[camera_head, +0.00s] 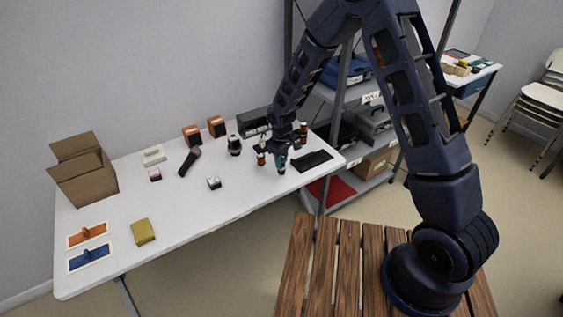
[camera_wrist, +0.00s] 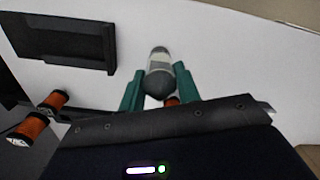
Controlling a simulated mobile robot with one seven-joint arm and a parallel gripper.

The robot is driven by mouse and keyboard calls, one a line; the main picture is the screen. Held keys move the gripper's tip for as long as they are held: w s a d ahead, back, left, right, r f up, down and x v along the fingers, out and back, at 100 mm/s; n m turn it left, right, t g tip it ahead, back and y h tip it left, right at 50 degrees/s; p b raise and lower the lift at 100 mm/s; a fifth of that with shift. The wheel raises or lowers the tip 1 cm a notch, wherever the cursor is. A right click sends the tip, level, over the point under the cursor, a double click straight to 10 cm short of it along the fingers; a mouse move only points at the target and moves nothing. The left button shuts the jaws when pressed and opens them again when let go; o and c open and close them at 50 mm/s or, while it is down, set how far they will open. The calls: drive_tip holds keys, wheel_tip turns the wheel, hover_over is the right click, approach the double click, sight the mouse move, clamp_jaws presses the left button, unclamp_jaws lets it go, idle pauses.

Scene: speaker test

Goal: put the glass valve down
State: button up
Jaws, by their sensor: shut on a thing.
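The glass valve (camera_wrist: 159,72) is a small bulb with a dark grey rounded end and a paler grey body. In the wrist view it sits between the two teal fingers of my gripper (camera_wrist: 158,88), which is shut on it. In the head view my gripper (camera_head: 281,162) is at the right part of the white table (camera_head: 190,210), low over its top. The valve is hard to make out there. I cannot tell whether it touches the table.
A black tray (camera_head: 312,161) lies just right of my gripper; it also shows in the wrist view (camera_wrist: 62,42). Orange-and-black cylinders (camera_wrist: 27,129) are close by. A dark-and-white round item (camera_head: 234,145) stands to the left. The table's front middle is clear.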

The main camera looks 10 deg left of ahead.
drive_tip(key=shift+f, duration=0.55)
drive_tip(key=shift+f, duration=0.1)
drive_tip(key=o, duration=1)
